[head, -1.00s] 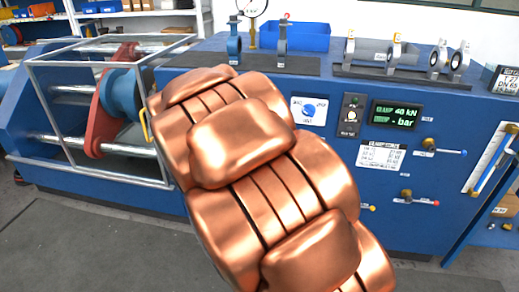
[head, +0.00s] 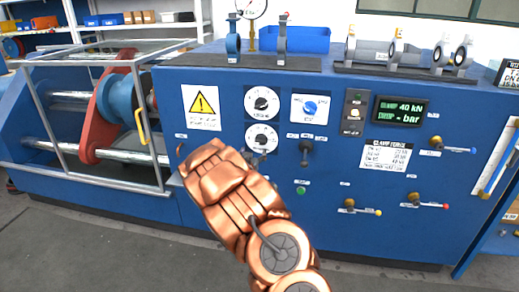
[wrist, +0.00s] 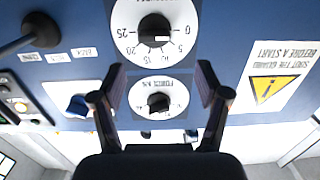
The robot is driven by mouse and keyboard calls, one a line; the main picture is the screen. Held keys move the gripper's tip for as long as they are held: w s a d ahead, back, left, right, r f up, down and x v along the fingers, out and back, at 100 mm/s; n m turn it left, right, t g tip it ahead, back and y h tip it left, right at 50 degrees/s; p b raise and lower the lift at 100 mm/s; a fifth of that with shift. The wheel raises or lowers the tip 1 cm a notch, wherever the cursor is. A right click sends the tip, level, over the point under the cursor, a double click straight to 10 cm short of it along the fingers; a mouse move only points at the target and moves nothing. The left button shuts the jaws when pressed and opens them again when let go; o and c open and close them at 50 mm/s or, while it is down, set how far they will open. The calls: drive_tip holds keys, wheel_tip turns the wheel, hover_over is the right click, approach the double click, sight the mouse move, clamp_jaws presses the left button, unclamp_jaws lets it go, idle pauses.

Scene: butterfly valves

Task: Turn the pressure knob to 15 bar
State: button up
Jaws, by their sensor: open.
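The pressure dial, white with a black knob (wrist: 154,30), fills the top middle of the wrist view, which is upside down. Its scale runs from 0 to 25, and the knob's white mark points toward the low end, about 0 to 5. In the head view it is the lower of two white dials (head: 261,137). My gripper (wrist: 162,82) is open and empty in the wrist view. Its fingertips are apart, just below the pressure knob in that picture, with the force knob (wrist: 158,103) seen between the fingers. In the head view my fingers are not discernible.
The force dial (head: 262,103) sits above the pressure dial. A blue knob (head: 310,108), a black lever (head: 305,148) and a green-lit display (head: 400,111) are to the right. A yellow warning sign (head: 201,107) is at left. A metal cage (head: 105,115) stands farther left.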

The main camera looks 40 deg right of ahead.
sight(260, 142)
drive_tip(key=shift+h, duration=0.4)
drive_tip(key=shift+s+f+x, duration=0.1)
drive_tip(key=shift+x, duration=2)
drive_tip(key=shift+s+f+x, duration=0.1)
drive_tip(key=shift+f+x, duration=0.05)
drive_tip(key=shift+x, duration=1.95)
drive_tip(key=shift+d, duration=0.15)
drive_tip(key=shift+c, duration=0.4)
drive_tip(key=c, duration=1.1)
